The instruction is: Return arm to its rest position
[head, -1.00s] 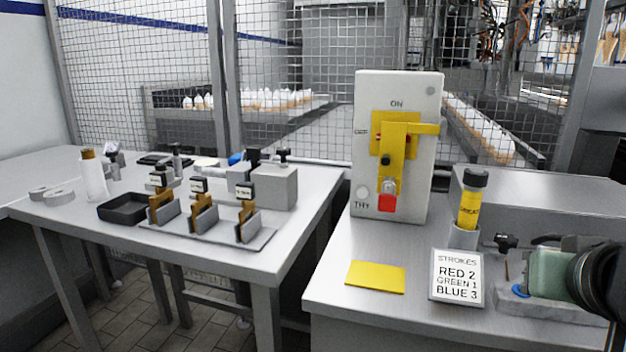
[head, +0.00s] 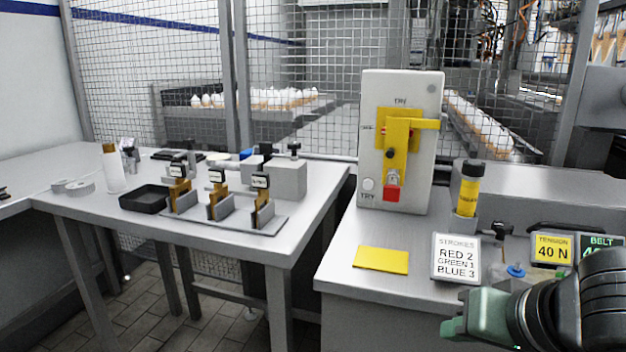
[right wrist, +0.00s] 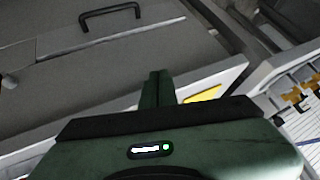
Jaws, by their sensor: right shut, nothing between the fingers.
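My right gripper (head: 452,328) is at the lower right of the head view, a green gripper on a black wrist. It is shut and empty, in front of the right table's front edge. In the right wrist view its green fingers (right wrist: 156,88) are together, with nothing held. My left gripper is not clearly in view; only a small dark piece shows at the left edge of the head view.
The right table (head: 335,265) bears a white switch box (head: 375,95) with a yellow handle and red padlock, a yellow card (head: 381,260), a STROKES sign (head: 456,258) and a yellow canister (head: 467,190). The left table (head: 100,210) bears a black tray (head: 146,199) and several tagged holders.

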